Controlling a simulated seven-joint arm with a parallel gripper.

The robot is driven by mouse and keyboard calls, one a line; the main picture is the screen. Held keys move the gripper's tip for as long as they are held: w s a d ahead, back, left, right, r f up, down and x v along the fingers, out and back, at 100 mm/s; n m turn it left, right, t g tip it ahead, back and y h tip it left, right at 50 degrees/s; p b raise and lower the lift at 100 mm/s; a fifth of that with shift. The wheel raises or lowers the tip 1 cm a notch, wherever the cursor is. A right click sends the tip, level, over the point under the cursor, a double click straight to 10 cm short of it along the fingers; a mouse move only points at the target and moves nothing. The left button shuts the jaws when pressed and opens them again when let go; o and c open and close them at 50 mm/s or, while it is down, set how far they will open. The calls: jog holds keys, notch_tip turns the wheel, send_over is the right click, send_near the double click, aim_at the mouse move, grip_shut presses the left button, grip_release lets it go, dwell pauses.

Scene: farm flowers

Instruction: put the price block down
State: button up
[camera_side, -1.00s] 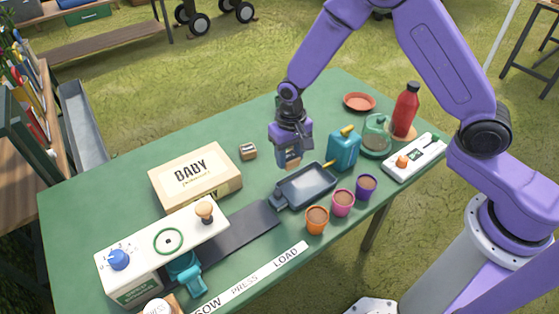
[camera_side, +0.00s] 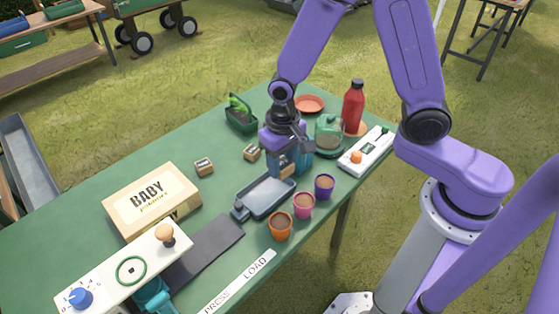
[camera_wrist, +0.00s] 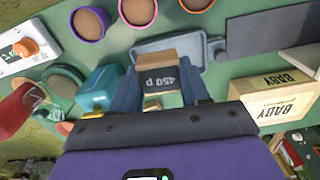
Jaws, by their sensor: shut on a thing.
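The price block (camera_wrist: 158,78) is a small wooden block with a dark face reading "450 p". My gripper (camera_wrist: 160,90) is shut on it, with a finger on each side. In the side view my gripper (camera_side: 286,173) points down, and the block (camera_side: 287,171) shows at its fingertips, just behind the grey tray (camera_side: 266,197) and in front of the teal can (camera_side: 303,160). My gripper partly hides the can. I cannot tell whether the block touches the table.
Two similar small blocks (camera_side: 204,166) (camera_side: 252,153) stand to the left. Three plant pots (camera_side: 304,205) line the near edge. A green planter (camera_side: 241,115) stands behind.

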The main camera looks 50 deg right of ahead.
jog(key=shift+w, duration=0.1)
jog(key=w+d, duration=0.5)
jog(key=w, duration=0.5)
send_near(309, 107)
jog(key=shift+n, duration=0.4)
jog(key=shift+w+f, duration=0.1)
jog(key=shift+f, duration=2.65)
